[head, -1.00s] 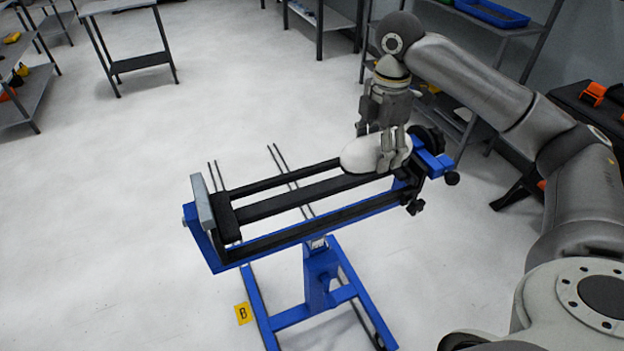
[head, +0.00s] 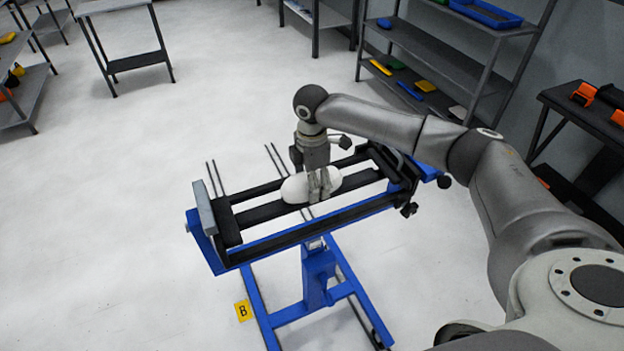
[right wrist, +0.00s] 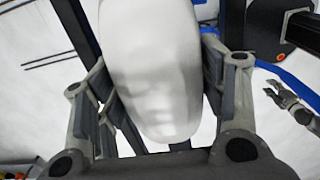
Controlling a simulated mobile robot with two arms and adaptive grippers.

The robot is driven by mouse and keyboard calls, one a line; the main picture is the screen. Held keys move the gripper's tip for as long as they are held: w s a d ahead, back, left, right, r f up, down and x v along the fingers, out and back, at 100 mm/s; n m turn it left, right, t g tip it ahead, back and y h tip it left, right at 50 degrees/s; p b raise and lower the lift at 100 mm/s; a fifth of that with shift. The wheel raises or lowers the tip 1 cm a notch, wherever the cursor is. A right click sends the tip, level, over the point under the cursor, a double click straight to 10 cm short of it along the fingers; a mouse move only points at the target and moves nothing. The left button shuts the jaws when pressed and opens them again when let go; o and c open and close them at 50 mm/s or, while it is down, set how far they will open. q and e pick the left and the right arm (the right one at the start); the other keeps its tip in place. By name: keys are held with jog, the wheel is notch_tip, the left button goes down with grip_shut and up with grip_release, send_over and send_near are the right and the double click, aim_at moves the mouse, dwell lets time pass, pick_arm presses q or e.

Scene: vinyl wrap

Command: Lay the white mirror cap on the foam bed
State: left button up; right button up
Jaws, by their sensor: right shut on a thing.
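The white mirror cap (head: 296,189) is held in my right gripper (head: 319,190), over the middle of the blue stand with dark padded bars. In the right wrist view the cap (right wrist: 155,60) fills the space between the two fingers, which press on its sides. The dark bars (head: 262,208) on the stand look like the foam bed. From the head view I cannot tell whether the cap touches them or hovers just above. My left gripper is not clearly seen in the head view.
The blue stand (head: 318,275) has a grey end plate (head: 201,207) at its left and dark knobs (head: 409,209) at its right. A yellow "B" marker (head: 243,311) lies on the floor. Shelves (head: 440,60) stand behind.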

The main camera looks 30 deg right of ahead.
jog(key=shift+f, duration=0.3)
jog(key=shift+f, duration=0.1)
jog(key=o, duration=1.1)
notch_tip(320, 180, up, 12)
jog(key=shift+r+b, duration=0.15)
jog(key=shift+b, duration=0.95)
